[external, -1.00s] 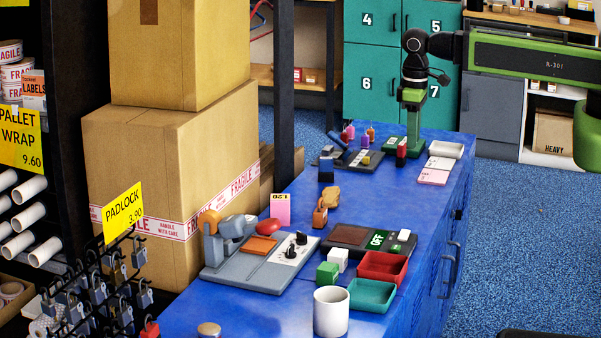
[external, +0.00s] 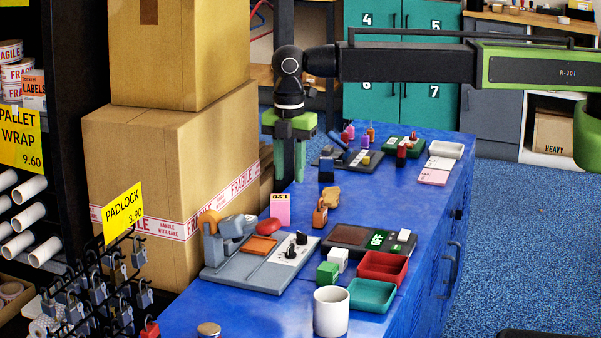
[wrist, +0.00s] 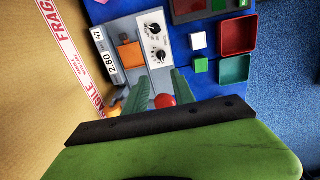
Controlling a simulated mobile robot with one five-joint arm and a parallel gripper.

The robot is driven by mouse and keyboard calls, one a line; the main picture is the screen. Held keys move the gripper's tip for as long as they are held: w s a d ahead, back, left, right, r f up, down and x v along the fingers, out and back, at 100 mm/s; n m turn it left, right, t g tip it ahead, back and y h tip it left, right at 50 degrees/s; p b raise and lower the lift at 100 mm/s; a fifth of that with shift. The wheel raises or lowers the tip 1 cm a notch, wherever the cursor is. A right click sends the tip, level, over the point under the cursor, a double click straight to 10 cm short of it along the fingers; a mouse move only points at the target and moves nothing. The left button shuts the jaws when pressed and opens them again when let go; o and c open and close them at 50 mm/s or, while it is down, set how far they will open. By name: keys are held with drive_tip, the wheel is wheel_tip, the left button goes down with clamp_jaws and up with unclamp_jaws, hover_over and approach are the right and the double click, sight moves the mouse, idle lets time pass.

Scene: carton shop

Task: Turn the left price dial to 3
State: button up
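The grey pricing machine (external: 240,272) sits on the blue bench with a white panel carrying two black dials. One dial (external: 302,238) is farther back and the other (external: 291,250) is nearer. The wrist view also shows the two dials, one upper (wrist: 155,29) and one lower (wrist: 160,55). Their pointer settings are too small to read surely. My gripper (external: 290,178) hangs fingers down above the bench, behind the machine and clear of the dials. It is open and empty. In the wrist view, a red rounded knob (wrist: 165,101) shows beyond the gap between its fingers.
A pink price card (external: 281,208) stands behind the machine. Tall cartons (external: 140,150) stand close on the left.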

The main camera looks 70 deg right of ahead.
sight(291, 246)
drive_tip(key=f+b, duration=1.7)
drive_tip(key=shift+s+a+f+b, duration=0.15)
drive_tip(key=shift+a+f+b, duration=0.05)
drive_tip(key=shift+f+b, duration=0.1)
drive_tip(key=shift+r, duration=0.1)
clamp_jaws()
